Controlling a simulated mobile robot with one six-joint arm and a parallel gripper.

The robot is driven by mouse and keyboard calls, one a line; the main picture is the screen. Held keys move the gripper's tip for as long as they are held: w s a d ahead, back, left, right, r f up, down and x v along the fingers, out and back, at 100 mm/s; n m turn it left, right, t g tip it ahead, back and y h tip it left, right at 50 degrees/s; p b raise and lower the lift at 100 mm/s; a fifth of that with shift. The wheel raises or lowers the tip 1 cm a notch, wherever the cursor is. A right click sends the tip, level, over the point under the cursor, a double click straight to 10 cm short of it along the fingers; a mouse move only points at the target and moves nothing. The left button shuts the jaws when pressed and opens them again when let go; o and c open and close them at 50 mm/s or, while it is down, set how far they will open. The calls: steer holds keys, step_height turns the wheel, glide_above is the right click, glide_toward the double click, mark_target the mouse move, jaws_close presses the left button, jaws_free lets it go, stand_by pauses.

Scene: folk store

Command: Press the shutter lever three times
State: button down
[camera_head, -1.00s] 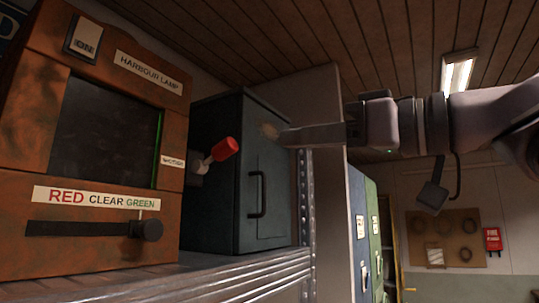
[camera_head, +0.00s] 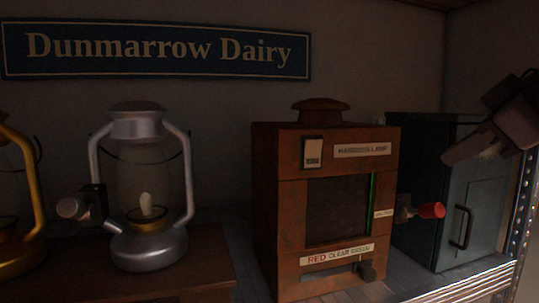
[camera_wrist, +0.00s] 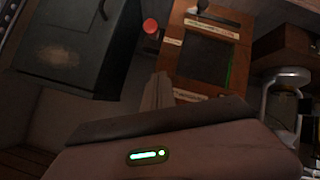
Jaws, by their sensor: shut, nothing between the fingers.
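The shutter lever has a red knob (camera_head: 432,210) and sticks out from the right side of the rusty orange harbour lamp box (camera_head: 290,215). In the head view it points right, about level. The knob also shows in the wrist view (camera_wrist: 151,26), beyond my fingertips. The box's dark window (camera_head: 337,212) has a green strip along its right edge. My gripper (camera_head: 449,157) is shut and empty. It appears above and slightly right of the red knob in the head view, apart from it. In the wrist view, its fingers (camera_wrist: 158,88) point toward the lamp box.
A dark blue-grey cabinet (camera_head: 420,190) with a handle stands right of the lever, leaving a narrow gap. A slider knob (camera_head: 367,271) sits at the right end of its slot below the window. A silver lantern (camera_head: 150,245) and a partly visible yellow lantern (camera_head: 30,250) stand left.

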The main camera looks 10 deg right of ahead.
steer(key=shift+d+f, duration=0.15)
steer(key=shift+d, duration=0.05)
glide_above(421, 210)
steer(key=a, duration=0.2)
step_height(421, 210, down, 6)
steer(key=s+d+f, duration=0.1)
steer(key=s+f, duration=0.1)
steer(key=f, duration=0.1)
steer(key=shift+s+d+p, duration=0.1)
steer(key=shift+d+p, duration=0.2)
steer(key=shift+d, duration=0.1)
